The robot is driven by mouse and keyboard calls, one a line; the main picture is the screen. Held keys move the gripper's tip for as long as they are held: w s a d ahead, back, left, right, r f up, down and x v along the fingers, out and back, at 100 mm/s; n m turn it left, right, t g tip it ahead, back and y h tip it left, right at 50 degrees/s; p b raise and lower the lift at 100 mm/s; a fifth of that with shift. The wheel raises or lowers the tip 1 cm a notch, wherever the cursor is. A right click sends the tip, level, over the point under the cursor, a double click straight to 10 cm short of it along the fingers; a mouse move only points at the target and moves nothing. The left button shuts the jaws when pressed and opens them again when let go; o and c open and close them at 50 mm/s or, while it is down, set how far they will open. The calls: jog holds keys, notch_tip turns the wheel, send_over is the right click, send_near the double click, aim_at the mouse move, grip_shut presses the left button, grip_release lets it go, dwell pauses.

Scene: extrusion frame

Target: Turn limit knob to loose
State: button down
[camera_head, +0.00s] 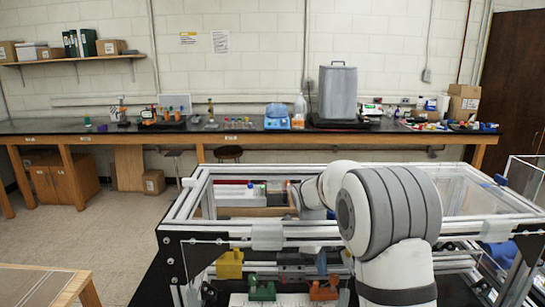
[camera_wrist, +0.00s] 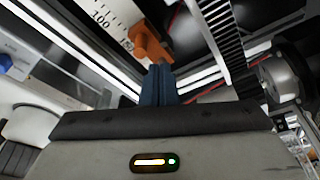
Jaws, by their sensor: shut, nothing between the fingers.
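In the wrist view, an orange knob-like part (camera_wrist: 150,45) sits beside a white scale (camera_wrist: 100,18) printed with numbers such as 100. I take it for the limit knob; no loose or tight marking can be read. My gripper (camera_wrist: 160,68) has its two blue fingers shut together and empty. The fingertips are right at the lower end of the orange part; I cannot tell whether they touch it.
A black toothed strip (camera_wrist: 222,40) and a round silver part (camera_wrist: 287,78) are close on the right in the wrist view. Yellow (camera_head: 229,264), green (camera_head: 262,290) and orange (camera_head: 323,290) parts sit low at the frame's front. A long bench (camera_head: 60,128) with equipment stands behind.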

jog(key=p+v, duration=0.1)
jog(key=v, duration=0.2)
jog(key=d+p+v, duration=0.1)
jog(key=v, duration=0.1)
jog(key=shift+s+r+p, duration=0.3)
jog(key=shift+r+p, duration=0.05)
notch_tip(320, 180, up, 10)
jog(key=n+t+h, duration=0.2)
jog(key=n+t, duration=0.1)
jog(key=n, duration=0.2)
jog(key=s+d+r+n+t, duration=0.1)
jog(key=s+r+n, duration=0.2)
jog(key=s+d+r+n+t+p, duration=0.1)
jog(key=s+d+r+n+t, duration=0.1)
jog(key=s+r+n, duration=0.1)
jog(key=s+d+r+n+t+p, duration=0.1)
jog(key=s+r+n, duration=0.3)
jog(key=shift+s+d+r+n+t, duration=0.1)
jog(key=shift+d+r+n+t, duration=0.1)
jog(key=shift+d+n+t, duration=0.15)
jog(key=s+a+f+n+g+y+b, duration=0.2)
jog(key=s+f+n, duration=0.6)
jog(key=s+f, duration=0.6)
jog(key=s+g+y, duration=0.1)
jog(key=s+y, duration=0.1)
jog(key=s, duration=0.2)
jog(key=shift+a, duration=0.4)
